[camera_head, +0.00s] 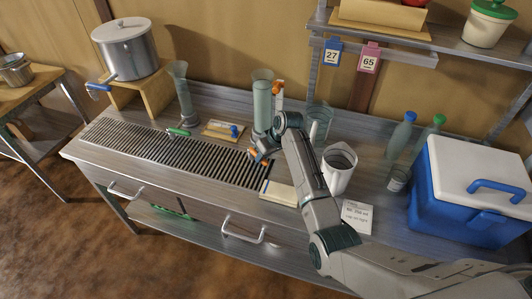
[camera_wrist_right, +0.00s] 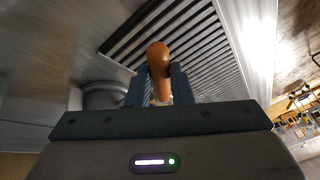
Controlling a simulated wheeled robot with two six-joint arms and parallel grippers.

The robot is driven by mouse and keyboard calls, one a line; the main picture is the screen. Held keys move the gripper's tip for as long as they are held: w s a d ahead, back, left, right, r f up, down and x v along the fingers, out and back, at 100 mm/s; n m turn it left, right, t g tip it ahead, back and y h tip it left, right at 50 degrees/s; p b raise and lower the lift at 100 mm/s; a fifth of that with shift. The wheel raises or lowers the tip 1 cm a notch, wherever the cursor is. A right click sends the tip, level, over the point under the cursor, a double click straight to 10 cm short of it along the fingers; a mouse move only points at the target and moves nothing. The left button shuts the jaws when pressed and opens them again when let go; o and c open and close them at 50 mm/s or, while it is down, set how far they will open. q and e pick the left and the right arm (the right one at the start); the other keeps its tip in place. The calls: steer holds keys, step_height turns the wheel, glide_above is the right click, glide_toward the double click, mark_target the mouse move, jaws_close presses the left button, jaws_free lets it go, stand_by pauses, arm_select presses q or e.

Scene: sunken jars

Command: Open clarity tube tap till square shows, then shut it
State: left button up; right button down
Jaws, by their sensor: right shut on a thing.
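The tall clear tube (camera_head: 262,100) stands upright on the metal bench and holds murky grey-green liquid. No square can be made out in it. An orange tap handle (camera_wrist_right: 157,58) shows between the fingers of my right gripper (camera_wrist_right: 158,88) in the wrist view. In the head view my right gripper (camera_head: 263,152) is low in front of the tube's foot, shut on the orange handle, over the slatted drain. Its fingers and wrist hide most of the tap, so I cannot tell how far it is turned. My left gripper is not in view.
A second tall tube (camera_head: 181,92) with a green tap (camera_head: 178,132) stands left. A steel pot (camera_head: 126,50) sits on a wooden stand. A white jug (camera_head: 339,168), bottles (camera_head: 400,134) and a blue cooler (camera_head: 470,205) stand right. The slatted drain (camera_head: 140,142) is clear at left.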

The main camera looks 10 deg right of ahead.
steer(key=shift+r, duration=0.1)
steer(key=c, duration=1.3)
jaws_free()
steer(key=shift+c, duration=0.2)
steer(key=shift+o, duration=0.2)
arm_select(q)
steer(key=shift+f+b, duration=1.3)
arm_select(e)
steer(key=v, duration=1)
steer(key=shift+r, duration=0.3)
steer(key=shift+s+d, duration=0.1)
